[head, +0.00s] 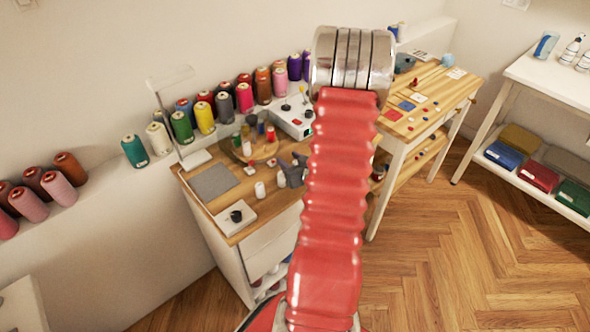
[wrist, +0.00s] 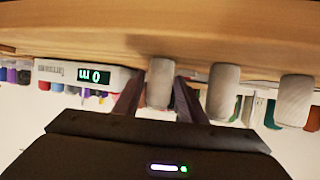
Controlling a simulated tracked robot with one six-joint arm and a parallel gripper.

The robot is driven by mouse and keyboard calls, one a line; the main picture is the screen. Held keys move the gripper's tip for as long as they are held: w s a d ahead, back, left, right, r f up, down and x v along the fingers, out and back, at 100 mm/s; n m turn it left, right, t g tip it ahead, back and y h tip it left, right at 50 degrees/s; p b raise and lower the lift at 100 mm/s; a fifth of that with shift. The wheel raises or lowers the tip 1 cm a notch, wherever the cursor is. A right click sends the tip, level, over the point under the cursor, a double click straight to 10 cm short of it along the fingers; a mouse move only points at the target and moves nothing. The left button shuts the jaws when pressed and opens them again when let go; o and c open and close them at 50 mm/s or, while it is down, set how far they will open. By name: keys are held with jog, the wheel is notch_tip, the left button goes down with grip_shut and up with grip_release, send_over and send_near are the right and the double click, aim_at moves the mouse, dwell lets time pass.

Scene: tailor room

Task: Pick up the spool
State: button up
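In the wrist view, which shows the scene upside down, a pale grey-white spool (wrist: 159,83) stands on the wooden tabletop. My gripper (wrist: 160,80) has one dark finger on each side of this spool. The fingers look open, with narrow gaps at the spool's sides; I cannot tell how deep the spool sits between them. Two similar pale spools (wrist: 222,92) and (wrist: 295,100) stand to its right. In the head view, a small white spool (head: 259,190) is on the worktable. My red arm covers the middle of the head view, and I cannot make out the fingers there.
A white device (wrist: 85,75) with a lit display stands left of the fingers in the wrist view. In the head view, the worktable (head: 238,222) also holds a grey mat (head: 214,181) and a white scale-like tray (head: 238,215). Several coloured thread cones line the wall ledge behind.

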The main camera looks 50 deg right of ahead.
jog(key=shift+d, duration=0.1)
grip_shut()
jog(key=shift+r, duration=0.2)
notch_tip(320, 180, up, 10)
jog(key=shift+f, duration=0.15)
dwell(0.6)
dwell(0.5)
